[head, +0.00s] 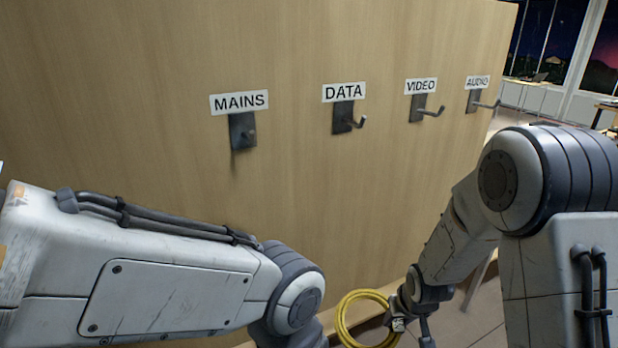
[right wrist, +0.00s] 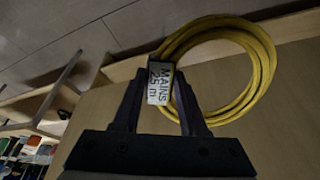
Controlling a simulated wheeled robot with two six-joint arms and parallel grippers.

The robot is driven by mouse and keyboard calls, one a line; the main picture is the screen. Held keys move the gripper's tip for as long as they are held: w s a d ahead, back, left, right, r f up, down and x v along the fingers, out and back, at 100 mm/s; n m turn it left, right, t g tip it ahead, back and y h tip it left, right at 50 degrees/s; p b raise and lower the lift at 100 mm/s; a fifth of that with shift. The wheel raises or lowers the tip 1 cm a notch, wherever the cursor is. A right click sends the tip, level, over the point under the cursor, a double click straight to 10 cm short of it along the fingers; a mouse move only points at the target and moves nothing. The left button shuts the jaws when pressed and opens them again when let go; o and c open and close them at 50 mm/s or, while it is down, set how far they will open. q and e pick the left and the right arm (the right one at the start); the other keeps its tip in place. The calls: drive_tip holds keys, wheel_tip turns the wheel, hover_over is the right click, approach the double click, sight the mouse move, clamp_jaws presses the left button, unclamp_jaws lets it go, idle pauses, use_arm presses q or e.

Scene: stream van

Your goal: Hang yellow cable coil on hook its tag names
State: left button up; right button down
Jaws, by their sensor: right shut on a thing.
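The yellow cable coil (head: 343,318) hangs low at the bottom of the head view, in front of the wooden panel. My right gripper (head: 412,322) is shut on it. In the right wrist view the coil (right wrist: 268,62) loops to the right of the fingers. Its white tag (right wrist: 158,86) sits between the fingers and reads "MAINS 25 m". The MAINS hook (head: 243,131) is on the panel at the left, up and left of the coil, and is empty. My left arm crosses the lower left, but its gripper is out of the picture.
The DATA hook (head: 346,118), VIDEO hook (head: 424,108) and AUDIO hook (head: 480,101) run to the right along the wooden panel (head: 330,200), all empty. My left forearm fills the space below the MAINS hook. Shelves with small items (right wrist: 30,150) show in the right wrist view.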

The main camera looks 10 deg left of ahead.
drive_tip(key=w+a+r+n+t+y+p, duration=0.1)
drive_tip(key=w+a+r+t+y+p, duration=0.15)
drive_tip(key=a+r, duration=0.4)
drive_tip(key=w+a+r+n+t+y+p, duration=0.1)
drive_tip(key=w+a+r+t+p, duration=0.2)
drive_tip(key=r, duration=0.7)
drive_tip(key=s+a+r+n+t+y+p, duration=0.25)
drive_tip(key=a+r, duration=0.25)
drive_tip(key=r, duration=0.5)
drive_tip(key=s+a+r+n+t+y+p, duration=0.1)
drive_tip(key=s+a+r+t+y+p, duration=0.15)
drive_tip(key=a+r, duration=0.55)
drive_tip(key=w+d+r+p+x, duration=0.1)
drive_tip(key=p+x, duration=0.1)
drive_tip(key=x, duration=1.3)
drive_tip(key=shift+f+y, duration=0.25)
drive_tip(key=shift+y, duration=0.2)
drive_tip(key=shift+d+m+t, duration=0.15)
drive_tip(key=shift+m+t, duration=0.1)
drive_tip(key=shift+c, duration=1.8)
unclamp_jaws()
drive_tip(key=b+v, duration=0.7)
drive_tip(key=v, duration=1.1)
drive_tip(key=shift+s, duration=0.2)
